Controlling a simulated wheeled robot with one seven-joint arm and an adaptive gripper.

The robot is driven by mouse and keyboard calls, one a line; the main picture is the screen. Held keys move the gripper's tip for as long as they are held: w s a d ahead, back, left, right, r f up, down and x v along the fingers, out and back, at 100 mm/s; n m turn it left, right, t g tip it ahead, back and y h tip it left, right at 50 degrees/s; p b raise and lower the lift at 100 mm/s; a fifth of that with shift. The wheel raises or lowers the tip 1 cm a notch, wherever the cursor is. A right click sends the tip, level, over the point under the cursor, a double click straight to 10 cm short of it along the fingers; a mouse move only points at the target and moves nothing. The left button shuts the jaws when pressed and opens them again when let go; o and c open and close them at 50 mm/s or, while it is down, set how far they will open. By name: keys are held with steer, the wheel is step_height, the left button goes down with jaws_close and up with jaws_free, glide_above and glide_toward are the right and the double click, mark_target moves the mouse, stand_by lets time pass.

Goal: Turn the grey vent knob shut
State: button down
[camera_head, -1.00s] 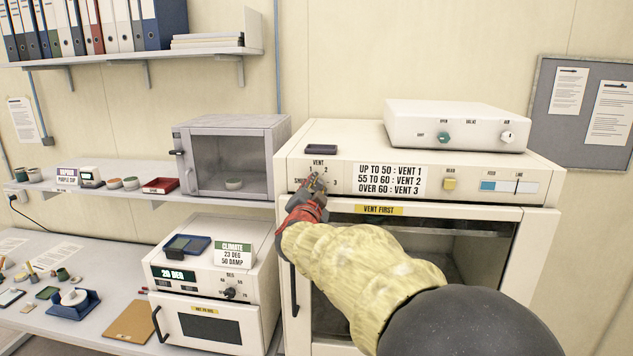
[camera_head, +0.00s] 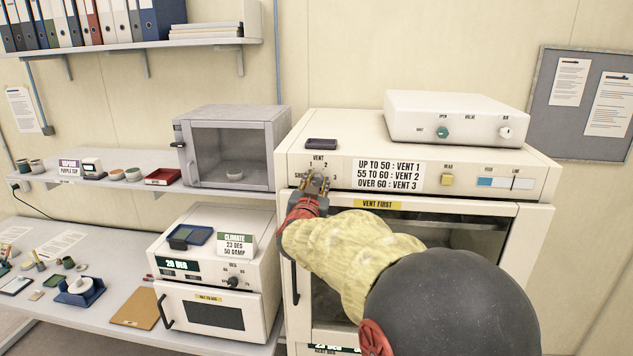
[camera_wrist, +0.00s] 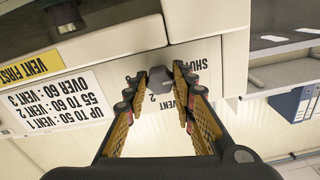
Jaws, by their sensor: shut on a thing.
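The grey vent knob (camera_wrist: 161,80) sits on the front panel of the large cream oven (camera_head: 450,155), under the word VENT and among the marks 1, 2 and 3. In the wrist view its dark grey body shows between my two fingertips, near the word SHUT. My gripper (camera_head: 318,180) is at the knob, with a finger on either side of it, shut on it; it also shows in the wrist view (camera_wrist: 161,74). In the head view the fingers mostly hide the knob, so I cannot read its pointer.
A vent rule label (camera_head: 388,174) and a yellow button (camera_head: 447,180) are right of the knob. A VENT FIRST strip (camera_head: 376,205) is below. A grey cabinet (camera_head: 228,118) is at left.

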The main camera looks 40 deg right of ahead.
steer(key=shift+f, duration=0.15)
steer(key=c, duration=1.6)
jaws_free()
steer(key=shift+o, duration=0.6)
steer(key=shift+a, duration=0.1)
steer(key=v, duration=1.1)
steer(key=shift+s+a, duration=0.25)
steer(key=shift+s, duration=0.05)
